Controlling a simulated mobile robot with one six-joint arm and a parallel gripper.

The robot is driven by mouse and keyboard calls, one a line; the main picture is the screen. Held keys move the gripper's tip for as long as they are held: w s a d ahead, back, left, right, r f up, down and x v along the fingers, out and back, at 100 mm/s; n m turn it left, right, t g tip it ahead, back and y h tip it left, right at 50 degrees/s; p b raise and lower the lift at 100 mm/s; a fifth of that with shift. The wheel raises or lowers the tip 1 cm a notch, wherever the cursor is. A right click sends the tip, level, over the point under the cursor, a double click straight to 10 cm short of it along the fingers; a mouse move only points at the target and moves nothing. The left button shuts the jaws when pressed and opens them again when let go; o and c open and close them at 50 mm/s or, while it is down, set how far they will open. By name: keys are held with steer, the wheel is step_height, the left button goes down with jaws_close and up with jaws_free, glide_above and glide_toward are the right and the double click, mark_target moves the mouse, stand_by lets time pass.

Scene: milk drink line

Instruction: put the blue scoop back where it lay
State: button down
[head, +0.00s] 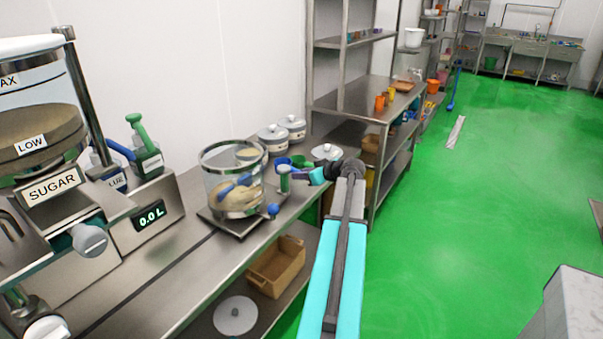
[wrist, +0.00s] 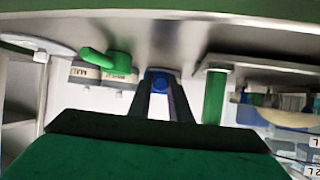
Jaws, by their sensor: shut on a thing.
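My gripper (head: 301,173) is at the end of my extended arm, above the metal counter and to the right of the clear tank. In the wrist view the two dark fingers of my gripper (wrist: 160,100) close on a blue piece, taken as the blue scoop (wrist: 159,81). Only a small end of it shows between the fingertips; the rest is hidden. I cannot tell whether the held scoop touches the counter.
The clear tank (head: 217,187) of beige powder stands left of my gripper. A green-topped post (head: 284,179) is close beside the fingers, also visible as a green cylinder (wrist: 214,97). Lidded pots (head: 273,137) stand behind. A shelf rack (head: 350,70) stands farther back. The green floor (head: 480,210) is open.

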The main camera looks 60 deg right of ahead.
steer(key=shift+f+b, duration=1.5)
steer(key=c, duration=1)
jaws_free()
steer(key=shift+r, duration=0.6)
steer(key=shift+s, duration=0.1)
steer(key=shift+b+v, duration=0.55)
steer(key=shift+v, duration=4.35)
